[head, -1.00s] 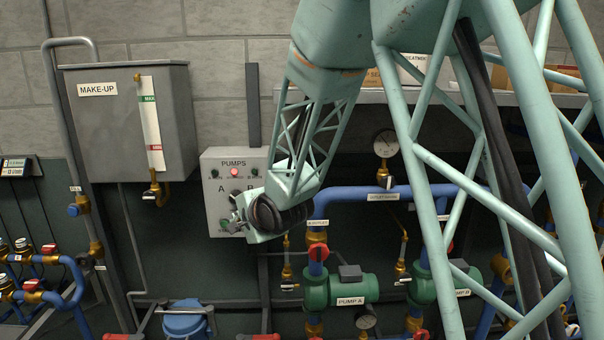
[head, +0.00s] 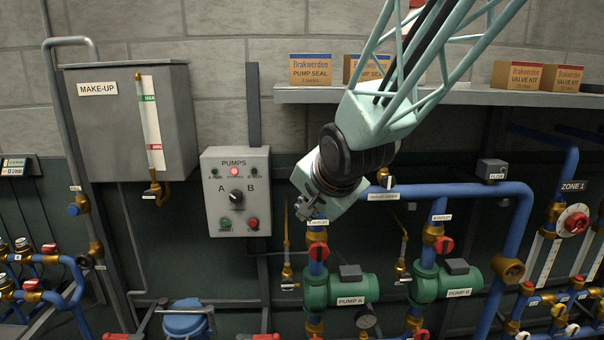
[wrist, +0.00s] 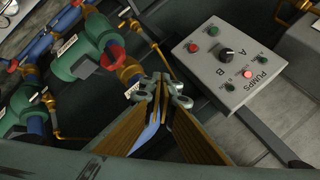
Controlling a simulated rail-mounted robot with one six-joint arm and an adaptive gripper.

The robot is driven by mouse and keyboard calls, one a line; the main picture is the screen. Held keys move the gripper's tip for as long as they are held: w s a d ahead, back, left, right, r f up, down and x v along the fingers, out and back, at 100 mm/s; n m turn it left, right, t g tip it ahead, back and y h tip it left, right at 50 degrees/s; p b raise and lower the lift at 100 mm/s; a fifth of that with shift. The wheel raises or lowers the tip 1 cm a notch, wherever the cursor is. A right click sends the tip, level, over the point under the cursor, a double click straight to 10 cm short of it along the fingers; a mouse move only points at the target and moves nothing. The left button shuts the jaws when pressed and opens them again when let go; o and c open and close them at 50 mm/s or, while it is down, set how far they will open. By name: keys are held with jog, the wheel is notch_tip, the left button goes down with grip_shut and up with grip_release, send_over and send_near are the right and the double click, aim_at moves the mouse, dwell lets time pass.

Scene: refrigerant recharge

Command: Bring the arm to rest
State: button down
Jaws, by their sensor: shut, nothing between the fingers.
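My gripper (head: 307,207) is in the head view, just right of the grey PUMPS panel (head: 212,190) and above the green PUMP A (head: 350,291). It is apart from the panel and appears to hang in front of the pipework. In the wrist view the fingers of my gripper (wrist: 162,88) are together with nothing between them. The PUMPS panel also shows there (wrist: 215,72), to the right of the fingertips. Its black selector knob (head: 236,197) and a lit red lamp (head: 234,171) are in plain sight.
Blue pipes (head: 450,190) with red-handled valves run behind and right of my gripper. PUMP B (head: 450,283) stands at the right. A shelf (head: 440,97) with boxes is above. The grey MAKE-UP tank (head: 120,135) hangs at the left.

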jog(key=s+d+r+n+g+h, duration=0.1)
jog(key=s+d+r+n, duration=0.1)
jog(key=s+d, duration=0.65)
jog(key=s+d+r+n+g+h, duration=0.1)
jog(key=s+d+r, duration=0.2)
jog(key=s+d, duration=0.55)
jog(key=s+d+n+g, duration=0.1)
jog(key=s+n, duration=0.1)
jog(key=s, duration=1.1)
jog(key=s+d+f+n+g, duration=0.1)
jog(key=s+d+n, duration=0.1)
jog(key=s, duration=1.1)
jog(key=shift+s+f+n+g+h, duration=0.2)
jog(key=shift+s+n+g+h, duration=0.1)
jog(key=shift+s+n+g, duration=0.1)
jog(key=shift+d, duration=0.1)
